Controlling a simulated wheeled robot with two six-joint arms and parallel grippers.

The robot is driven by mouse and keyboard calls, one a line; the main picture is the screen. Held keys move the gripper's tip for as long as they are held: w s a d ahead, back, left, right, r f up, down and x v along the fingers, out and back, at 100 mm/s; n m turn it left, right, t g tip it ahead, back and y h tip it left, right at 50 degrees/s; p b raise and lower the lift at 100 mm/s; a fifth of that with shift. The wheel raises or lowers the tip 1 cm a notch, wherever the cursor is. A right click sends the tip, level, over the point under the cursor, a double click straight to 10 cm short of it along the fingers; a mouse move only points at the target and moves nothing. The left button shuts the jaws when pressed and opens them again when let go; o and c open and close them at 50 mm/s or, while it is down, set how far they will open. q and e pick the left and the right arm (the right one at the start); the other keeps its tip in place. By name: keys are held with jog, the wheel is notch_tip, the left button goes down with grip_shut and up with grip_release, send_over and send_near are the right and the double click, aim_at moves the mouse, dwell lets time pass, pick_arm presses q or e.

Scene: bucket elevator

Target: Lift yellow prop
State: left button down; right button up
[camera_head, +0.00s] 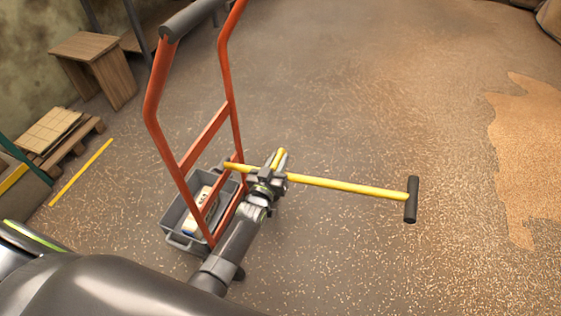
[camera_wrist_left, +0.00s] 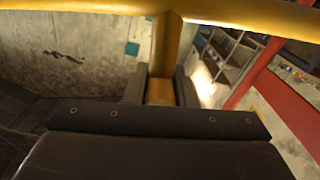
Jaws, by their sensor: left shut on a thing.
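The yellow prop (camera_head: 345,186) is a long yellow bar with a black crosspiece at its right end. It lies across the head view, sloping slightly down to the right, and its left end reaches the red frame (camera_head: 189,155). My left gripper (camera_head: 272,176) is shut on the prop near its left part. In the left wrist view a yellow bar of the prop (camera_wrist_left: 240,14) runs across the top, and a short yellow stem comes down between the dark fingers (camera_wrist_left: 160,90). My right gripper is not in view.
A grey bin (camera_head: 176,213) with a pale container (camera_head: 201,208) inside stands behind the red frame's lower part. A wooden stool (camera_head: 92,50) and pallet (camera_head: 70,146) are at the left. The floor (camera_head: 380,110) to the right is clear.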

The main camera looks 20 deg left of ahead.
pick_arm(q)
jog(key=shift+a+r+p, duration=0.4)
jog(key=shift+r+p, duration=0.1)
jog(key=shift+r, duration=0.3)
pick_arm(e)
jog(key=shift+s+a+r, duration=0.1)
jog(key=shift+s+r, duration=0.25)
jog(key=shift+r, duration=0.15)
pick_arm(q)
jog(key=shift+w, duration=0.1)
jog(key=c, duration=1.2)
grip_release()
jog(key=shift+a, duration=0.1)
jog(key=shift+s+f, duration=0.1)
jog(key=shift+s, duration=0.15)
jog(key=s+p, duration=0.2)
jog(key=s, duration=1.5)
jog(key=shift+a+p, duration=0.25)
jog(key=shift+p, duration=0.1)
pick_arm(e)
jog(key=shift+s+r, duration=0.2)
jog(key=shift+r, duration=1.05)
